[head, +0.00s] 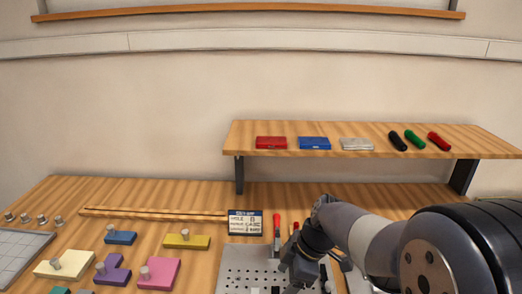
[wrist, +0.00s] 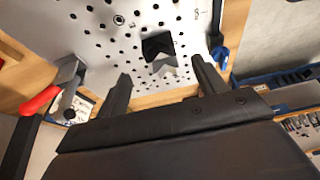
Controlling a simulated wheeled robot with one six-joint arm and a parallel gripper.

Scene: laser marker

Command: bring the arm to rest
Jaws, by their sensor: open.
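My arm reaches in from the lower right of the head view, over the workbench (head: 190,205). My gripper (head: 300,282) is low over the right side of a perforated metal plate (head: 240,262), and its fingertips are hard to make out there. In the wrist view my gripper (wrist: 160,68) has its two dark fingers apart with nothing held between them. Beyond the fingertips, a dark block with a notch (wrist: 158,46) sits on the perforated plate (wrist: 95,30). I cannot tell the exact gap between the fingers and this block.
A red-handled tool (head: 276,225) stands behind the plate, near a printed card (head: 245,222). Colored blocks, including a pink one (head: 160,275), lie left. A raised shelf (head: 375,150) carries flat cases and cylinders. A blue-handled tool (wrist: 218,55) is close right of the fingers.

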